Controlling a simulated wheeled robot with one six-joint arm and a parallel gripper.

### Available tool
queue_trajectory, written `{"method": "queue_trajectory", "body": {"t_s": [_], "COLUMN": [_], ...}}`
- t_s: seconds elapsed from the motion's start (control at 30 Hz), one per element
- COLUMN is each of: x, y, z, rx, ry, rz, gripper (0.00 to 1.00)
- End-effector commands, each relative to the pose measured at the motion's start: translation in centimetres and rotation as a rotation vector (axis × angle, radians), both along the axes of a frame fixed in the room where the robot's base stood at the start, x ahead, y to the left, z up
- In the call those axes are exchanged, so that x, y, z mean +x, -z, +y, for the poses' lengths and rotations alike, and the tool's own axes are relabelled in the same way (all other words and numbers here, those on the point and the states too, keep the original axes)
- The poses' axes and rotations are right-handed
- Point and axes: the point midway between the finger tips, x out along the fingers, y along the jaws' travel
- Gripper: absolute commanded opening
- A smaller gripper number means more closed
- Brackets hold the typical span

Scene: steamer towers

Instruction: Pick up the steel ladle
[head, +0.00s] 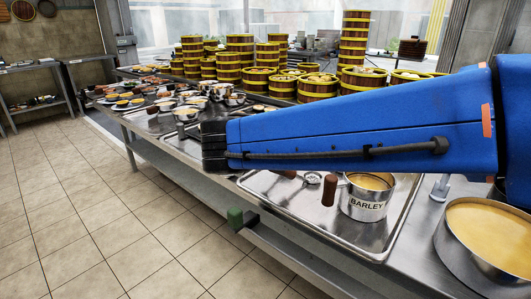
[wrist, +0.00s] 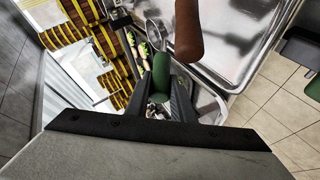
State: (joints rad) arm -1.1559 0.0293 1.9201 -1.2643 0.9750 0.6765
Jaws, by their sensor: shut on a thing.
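My gripper (wrist: 163,92) is shut on a green handle (wrist: 161,72), which sits between the two dark fingers in the wrist view. I take it as the handle of the steel ladle; a round steel part (wrist: 152,32) shows beyond it, though the join is not clear. The rest of my gripper is hard to make out there.
A steel pot marked BARLEY (head: 367,198) stands on the tray (head: 290,210), its brown handle (head: 328,192) close to the gripper; the handle also shows in the wrist view (wrist: 190,30). A larger pot (head: 487,240) stands right. Steamer towers (head: 353,40) stand behind.

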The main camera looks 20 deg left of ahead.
Motion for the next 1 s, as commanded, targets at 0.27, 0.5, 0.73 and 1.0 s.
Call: {"method": "queue_trajectory", "body": {"t_s": [0.27,0.5,0.73,1.0], "x": [-2.6,-7.6,-12.3,-15.7], "y": [-1.9,-1.9,-1.9,-1.8], "z": [1.2,3.2,5.2,6.5], "rx": [0.000,-0.001,0.000,0.000], "ry": [-0.004,-0.005,-0.004,-0.002], "rz": [-0.001,0.000,-0.001,-0.001], "gripper": [0.00,0.00,0.00,0.00]}}
